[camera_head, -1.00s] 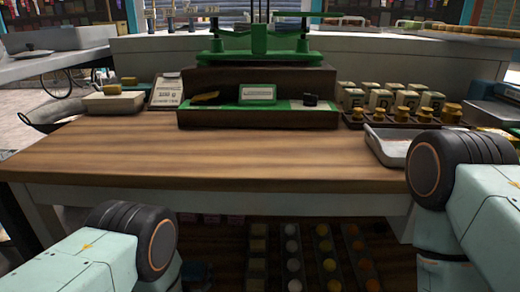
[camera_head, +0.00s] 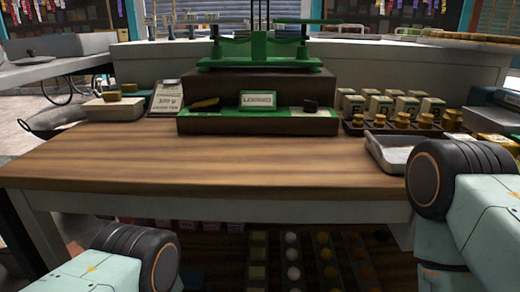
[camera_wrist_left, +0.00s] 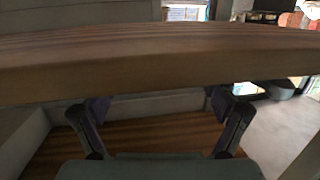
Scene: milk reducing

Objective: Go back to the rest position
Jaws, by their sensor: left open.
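My left gripper (camera_wrist_left: 158,102) shows in the left wrist view with its two dark fingers spread apart and nothing between them. It is in front of and apparently below the edge of a wooden counter (camera_wrist_left: 150,65). The same wooden counter (camera_head: 240,165) spans the head view. In the head view only my arm links show, at the lower left and right; the left gripper itself is out of that picture. My right gripper is in neither view.
A green balance scale (camera_head: 260,55) stands on a dark stepped box at the counter's back. A metal tray (camera_head: 392,152) and several brass weights (camera_head: 402,120) are at right. A shallow pan (camera_head: 50,120) is at left. The counter's middle is clear.

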